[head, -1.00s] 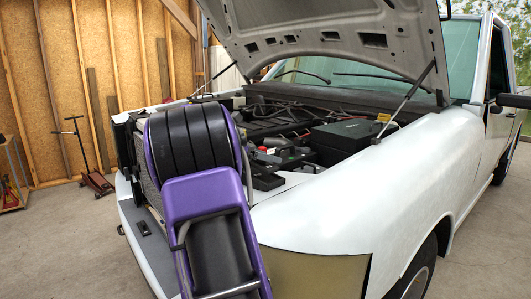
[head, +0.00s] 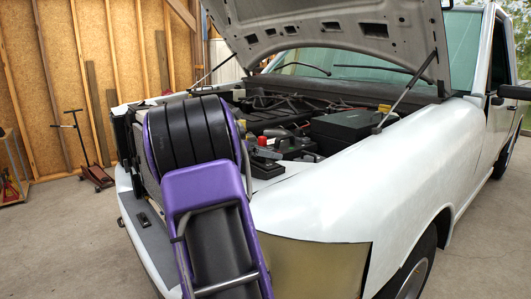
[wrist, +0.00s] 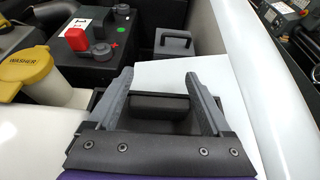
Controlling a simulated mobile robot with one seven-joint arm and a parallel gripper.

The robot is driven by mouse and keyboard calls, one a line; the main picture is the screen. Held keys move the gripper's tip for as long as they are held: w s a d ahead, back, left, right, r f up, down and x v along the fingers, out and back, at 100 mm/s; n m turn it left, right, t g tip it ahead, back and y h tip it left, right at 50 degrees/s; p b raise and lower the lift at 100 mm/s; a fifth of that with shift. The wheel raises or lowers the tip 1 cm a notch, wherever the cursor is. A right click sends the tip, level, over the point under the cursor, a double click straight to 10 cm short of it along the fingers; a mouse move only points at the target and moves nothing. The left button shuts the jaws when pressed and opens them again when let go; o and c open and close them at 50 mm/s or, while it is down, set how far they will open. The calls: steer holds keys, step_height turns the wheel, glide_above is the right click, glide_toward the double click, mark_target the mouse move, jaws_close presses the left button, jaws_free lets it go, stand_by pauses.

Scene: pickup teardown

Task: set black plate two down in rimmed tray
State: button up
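My gripper (wrist: 157,73) shows in the wrist view with its two grey fingers spread apart, pointing forward over a black rimmed tray (wrist: 97,98). A dark, flat-edged piece that looks like the black plate (wrist: 160,103) lies low between the fingers, inside the tray's outline. A gap seems to show on each side of it, so the fingers do not appear to grip it.
A grey box with a handle (wrist: 174,43) stands just beyond the tray. A black battery with a red cap (wrist: 76,39) and a yellow washer cap (wrist: 26,70) are to the left. The white fender (wrist: 245,75) borders the right. The propped hood (head: 330,35) hangs above.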

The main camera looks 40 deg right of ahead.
steer(key=shift+o, duration=0.9)
steer(key=shift+a, duration=0.1)
steer(key=v, duration=1.7)
steer(key=shift+r+p, duration=0.15)
steer(key=shift+p, duration=0.3)
steer(key=shift+w+a, duration=0.1)
steer(key=shift+a, duration=0.05)
